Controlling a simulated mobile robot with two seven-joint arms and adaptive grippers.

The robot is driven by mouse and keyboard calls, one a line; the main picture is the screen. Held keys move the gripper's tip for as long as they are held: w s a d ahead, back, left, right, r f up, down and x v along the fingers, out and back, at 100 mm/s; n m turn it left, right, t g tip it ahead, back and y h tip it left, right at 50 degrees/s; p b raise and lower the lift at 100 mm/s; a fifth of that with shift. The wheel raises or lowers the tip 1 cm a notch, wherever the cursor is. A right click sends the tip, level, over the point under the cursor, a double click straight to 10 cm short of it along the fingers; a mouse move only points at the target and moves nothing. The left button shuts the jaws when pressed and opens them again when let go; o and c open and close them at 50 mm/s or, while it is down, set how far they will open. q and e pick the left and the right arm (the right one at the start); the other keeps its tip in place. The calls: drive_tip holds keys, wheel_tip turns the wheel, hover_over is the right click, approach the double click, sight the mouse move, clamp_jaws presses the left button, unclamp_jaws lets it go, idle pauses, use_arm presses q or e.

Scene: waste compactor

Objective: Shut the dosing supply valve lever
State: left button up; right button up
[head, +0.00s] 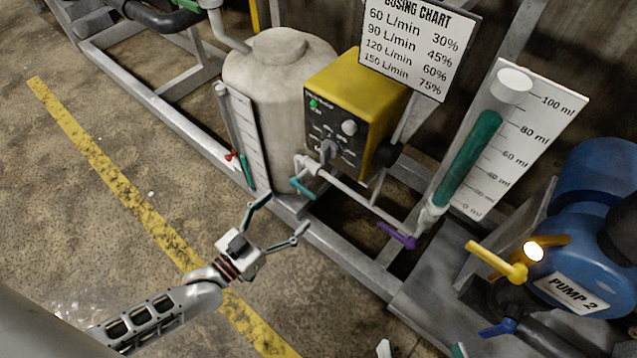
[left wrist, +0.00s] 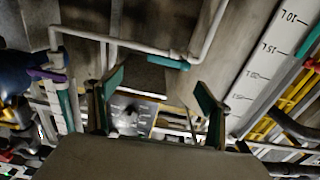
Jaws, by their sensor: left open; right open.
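Several valve levers show in the head view, and no label marks which is the dosing supply valve. A teal lever (head: 302,188) hangs on the white pipe below the yellow dosing unit (head: 360,105); it also shows in the left wrist view (left wrist: 168,62). A purple lever (head: 397,235) sits under the clear cylinder with teal liquid; the left wrist view shows it too (left wrist: 45,74). A small red lever (head: 232,156) is beside the white tank's scale. My left gripper (head: 283,215) is open and empty, below the teal lever and apart from it. My right gripper (head: 421,351) is open, mostly cut off at the bottom edge.
The grey steel frame (head: 345,252) runs below the pipes. A white tank (head: 275,110) stands behind. To the right are a yellow lever (head: 492,259), a blue lever (head: 498,328) and blue Pump 2 (head: 590,260). The floor at left is open, with a yellow stripe (head: 100,150).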

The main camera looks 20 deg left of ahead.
sight(301, 190)
use_arm(q)
drive_tip(key=w, duration=0.2)
drive_tip(key=w+f+b, duration=0.1)
drive_tip(key=w, duration=0.1)
drive_tip(key=w+d, duration=0.1)
drive_tip(key=w, duration=0.2)
drive_tip(key=shift+d+f, duration=0.1)
drive_tip(key=shift+f, duration=0.1)
drive_tip(key=shift+w+d+r+b, duration=0.1)
drive_tip(key=shift+w+b, duration=0.1)
drive_tip(key=shift+w, duration=0.15)
drive_tip(key=shift+w+d+b, duration=0.1)
drive_tip(key=shift+w+b, duration=0.05)
drive_tip(key=shift+w, duration=0.2)
use_arm(e)
drive_tip(key=shift+s+a+f+m, duration=0.2)
drive_tip(key=shift+a+f+m, duration=0.05)
drive_tip(key=shift+a+m, duration=0.25)
drive_tip(key=shift+s+a+f+m, duration=0.2)
drive_tip(key=shift+a+f+m, duration=0.05)
drive_tip(key=shift+a+m, duration=0.25)
use_arm(q)
drive_tip(key=c, duration=1.6)
